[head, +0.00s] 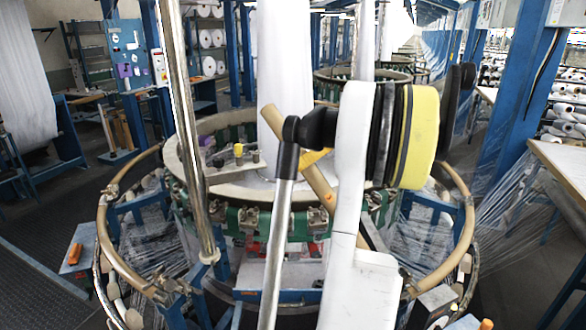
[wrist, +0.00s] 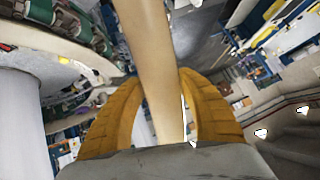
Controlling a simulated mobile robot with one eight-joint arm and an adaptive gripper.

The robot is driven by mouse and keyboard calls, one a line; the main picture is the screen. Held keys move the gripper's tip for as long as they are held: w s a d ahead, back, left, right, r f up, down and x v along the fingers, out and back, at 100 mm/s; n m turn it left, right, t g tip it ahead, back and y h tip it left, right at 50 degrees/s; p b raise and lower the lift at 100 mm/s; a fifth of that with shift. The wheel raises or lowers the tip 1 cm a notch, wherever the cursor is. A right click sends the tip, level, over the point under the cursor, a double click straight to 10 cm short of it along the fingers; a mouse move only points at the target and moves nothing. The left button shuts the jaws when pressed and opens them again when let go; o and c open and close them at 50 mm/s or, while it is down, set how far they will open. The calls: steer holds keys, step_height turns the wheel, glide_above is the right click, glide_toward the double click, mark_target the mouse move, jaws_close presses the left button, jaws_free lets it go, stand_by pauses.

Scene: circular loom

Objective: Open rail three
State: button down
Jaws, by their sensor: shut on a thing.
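A tan rail (head: 272,122) stands tilted over the front of the circular loom, running from upper left to lower right, partly hidden behind my arm. I cannot tell its number. My gripper (head: 316,160) shows as a bit of yellow finger beside the rail, mostly hidden by the arm. In the wrist view, the two yellow fingers of my gripper (wrist: 158,78) are closed around the tan rail (wrist: 150,45), which passes between them. Other curved tan rails of the outer ring lie level at the left (head: 104,235) and right (head: 459,240) of the loom.
The loom's inner ring (head: 180,160) and white fabric tube (head: 285,70) stand behind the rail. A steel post (head: 185,120) rises at left. A blue column (head: 520,90) and table (head: 565,165) are at right. Open floor (head: 45,235) lies left.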

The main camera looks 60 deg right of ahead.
stand_by(0.3)
steer(key=c, duration=0.8)
jaws_free()
steer(key=shift+s, duration=0.1)
steer(key=shift+d+r, duration=0.1)
steer(key=v, duration=1.2)
